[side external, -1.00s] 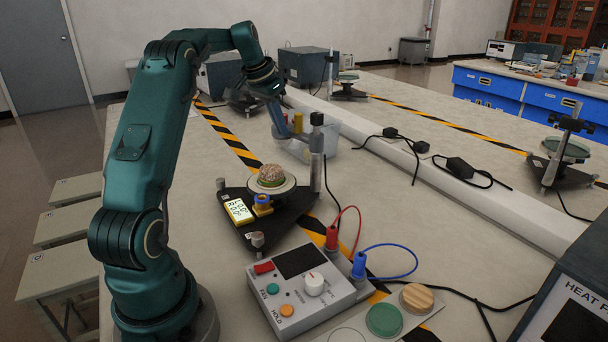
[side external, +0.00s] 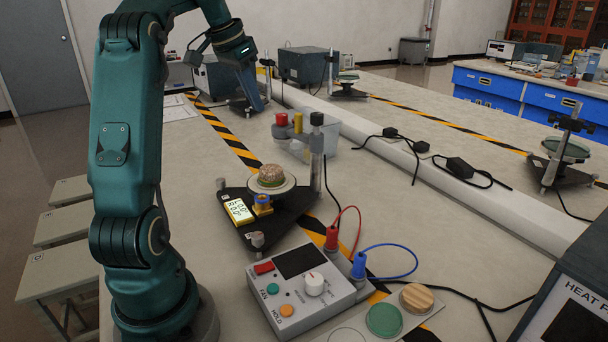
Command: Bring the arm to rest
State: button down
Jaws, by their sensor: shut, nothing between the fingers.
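My gripper (side external: 262,106) hangs from my green arm in the upper middle of the side external view. Its blue-grey fingers point down and are shut with nothing between them. It is in the air above the far part of the bench (side external: 400,230), behind the instrument stand, and touches nothing that I can see. The exact height of the fingertips over the bench is hard to tell.
A black stand (side external: 290,215) holds a round plate with a speckled dome (side external: 271,176). A clear bin (side external: 322,142) with red and yellow pieces stands behind it. A control box (side external: 305,290) with red and blue leads is in front. A white cable channel (side external: 430,170) crosses the bench.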

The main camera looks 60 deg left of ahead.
jog(key=d+r+m+t+h, duration=0.1)
jog(key=d+r+m, duration=0.1)
jog(key=d, duration=0.9)
jog(key=d+r+m, duration=0.3)
jog(key=d, duration=0.8)
jog(key=s+d+f+n, duration=0.2)
jog(key=s+d+f, duration=0.5)
jog(key=s+f, duration=0.3)
notch_tip(320, 180, down, 3)
jog(key=shift+s+r, duration=0.15)
jog(key=shift+s, duration=0.2)
jog(key=shift+d, duration=0.1)
